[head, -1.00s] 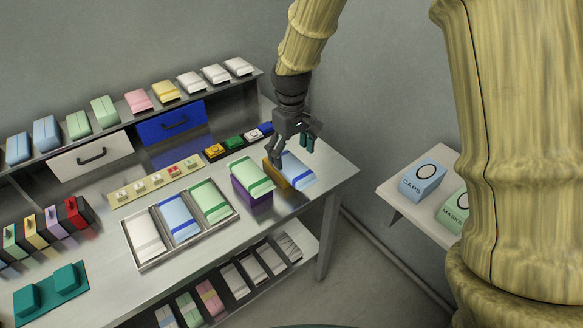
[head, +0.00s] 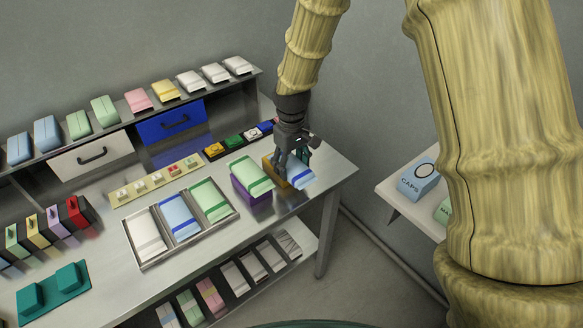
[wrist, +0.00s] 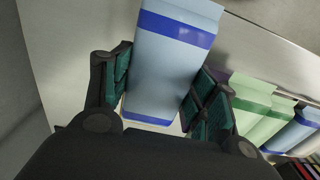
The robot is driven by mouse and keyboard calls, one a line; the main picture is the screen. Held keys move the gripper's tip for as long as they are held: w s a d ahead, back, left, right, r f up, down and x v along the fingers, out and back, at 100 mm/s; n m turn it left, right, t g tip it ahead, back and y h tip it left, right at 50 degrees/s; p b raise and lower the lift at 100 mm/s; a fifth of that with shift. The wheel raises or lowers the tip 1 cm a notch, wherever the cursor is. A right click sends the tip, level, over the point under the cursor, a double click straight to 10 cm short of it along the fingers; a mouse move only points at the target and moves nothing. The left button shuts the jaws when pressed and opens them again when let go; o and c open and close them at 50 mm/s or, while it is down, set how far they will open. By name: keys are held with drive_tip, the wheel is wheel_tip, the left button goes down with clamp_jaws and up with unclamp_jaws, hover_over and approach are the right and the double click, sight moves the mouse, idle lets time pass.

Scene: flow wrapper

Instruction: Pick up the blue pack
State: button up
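A light blue pack with darker blue bands (head: 297,172) is at the right end of the steel table, beside or on a yellow-orange block (head: 275,172). My gripper (head: 292,160) is down over this pack and hides part of it. In the wrist view, the blue pack (wrist: 170,70) lies between my gripper's two teal-padded fingers (wrist: 162,88), one along each side. The fingers are spread and very near the pack's sides; firm contact does not show. Another light blue pack (head: 179,217) lies in the middle of the tray.
A green pack on a purple block (head: 258,195) stands close to the left. A metal tray (head: 147,266) holds white, blue and green packs. Small coloured items (head: 233,140) lie behind, below a shelf (head: 130,115). A side shelf with a caps box (head: 419,180) is at right.

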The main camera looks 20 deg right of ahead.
drive_tip(key=shift+c, duration=0.4)
drive_tip(key=shift+r+b, duration=0.3)
drive_tip(key=shift+r, duration=1.45)
drive_tip(key=s+a+r+b, duration=0.1)
drive_tip(key=s+a+b, duration=0.25)
drive_tip(key=s, duration=1.15)
drive_tip(key=p, duration=2.2)
approach(291, 163)
drive_tip(key=w+a+f, duration=0.2)
drive_tip(key=shift+w, duration=0.35)
drive_tip(key=shift+w+d+f+p, duration=0.2)
drive_tip(key=shift+w+f+p, duration=0.1)
drive_tip(key=shift+w+p, duration=0.3)
drive_tip(key=shift+w+d+f, duration=0.1)
drive_tip(key=shift+w+f, duration=0.15)
drive_tip(key=shift+f+b, duration=1.6)
drive_tip(key=shift+f, duration=1.7)
